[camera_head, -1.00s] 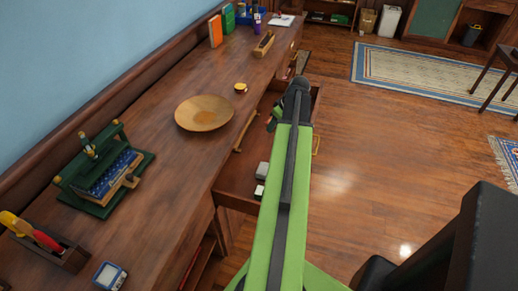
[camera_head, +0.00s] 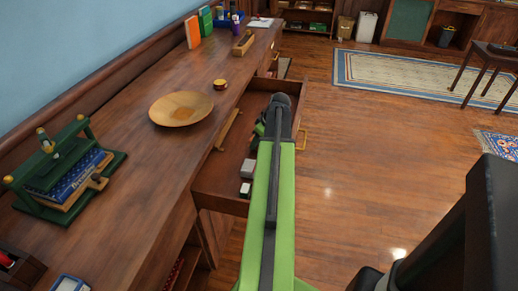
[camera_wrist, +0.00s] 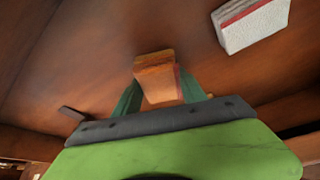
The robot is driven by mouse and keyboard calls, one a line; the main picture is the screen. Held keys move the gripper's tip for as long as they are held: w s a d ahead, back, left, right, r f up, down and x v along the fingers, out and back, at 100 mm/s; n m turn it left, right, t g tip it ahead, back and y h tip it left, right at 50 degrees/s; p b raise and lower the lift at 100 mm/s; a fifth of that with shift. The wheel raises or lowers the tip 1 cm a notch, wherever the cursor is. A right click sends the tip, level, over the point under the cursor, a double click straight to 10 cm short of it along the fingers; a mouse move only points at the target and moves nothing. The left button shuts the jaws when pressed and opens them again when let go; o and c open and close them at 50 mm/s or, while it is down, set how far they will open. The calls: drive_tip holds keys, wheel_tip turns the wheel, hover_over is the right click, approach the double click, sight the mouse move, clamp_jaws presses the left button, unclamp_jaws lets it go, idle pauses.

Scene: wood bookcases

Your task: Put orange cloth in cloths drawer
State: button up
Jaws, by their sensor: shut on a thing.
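My gripper (camera_wrist: 162,98) is shut on a small folded orange cloth (camera_wrist: 157,72) with a reddish edge, between its green fingers in the wrist view. In the head view my gripper (camera_head: 260,129) is over a pulled-out wooden drawer (camera_head: 222,181), largely hidden by my arm, and the cloth cannot be made out. Brown wood lies beneath the cloth in the wrist view. Whether the cloth touches it, I cannot tell. No other cloth shows in this drawer, and no label tells whether it is the cloths drawer.
Small boxes (camera_head: 248,168) lie in the drawer's near part; a white block with a red edge (camera_wrist: 252,22) shows in the wrist view. A wooden bowl (camera_head: 180,108) and a green press (camera_head: 62,170) stand on the counter.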

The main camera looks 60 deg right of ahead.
wheel_tip(320, 180, down, 2)
drive_tip(key=shift+f+b, duration=0.15)
drive_tip(key=shift+b, duration=0.25)
drive_tip(key=shift+r, duration=0.25)
drive_tip(key=shift+f, duration=0.2)
drive_tip(key=o, duration=1.2)
drive_tip(key=shift+r, duration=0.1)
